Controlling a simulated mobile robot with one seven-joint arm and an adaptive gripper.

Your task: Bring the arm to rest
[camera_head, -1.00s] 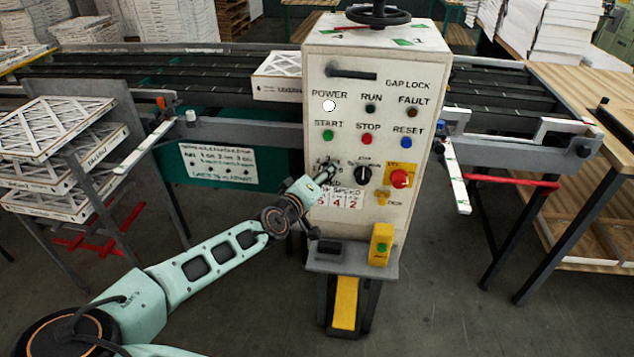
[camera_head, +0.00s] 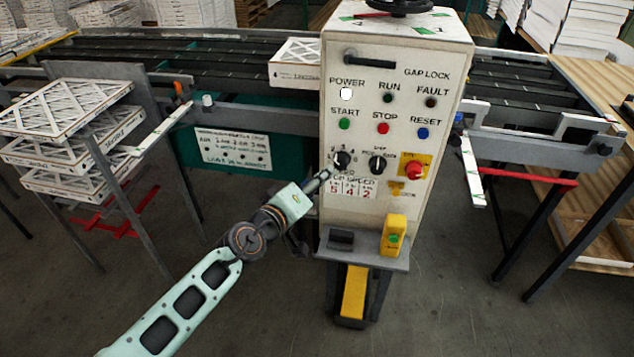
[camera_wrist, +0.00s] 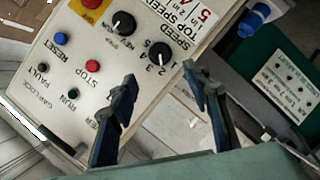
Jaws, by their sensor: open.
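My gripper (camera_head: 318,184) is open and empty in front of the lower left of the white control cabinet (camera_head: 395,115). In the wrist view its two dark fingers (camera_wrist: 158,72) stand wide apart. The black speed knob (camera_head: 341,160) is just beyond and up-right of the fingertips in the head view. In the wrist view the same knob (camera_wrist: 162,52) shows in the gap between the fingertips, apart from both. My pale green arm reaches up from the bottom left of the head view.
A second black knob (camera_head: 377,164) and a red stop knob on a yellow plate (camera_head: 414,170) are beside it. A yellow button box (camera_head: 393,235) stands on the shelf below. Boxed filters (camera_head: 75,135) are stacked at left.

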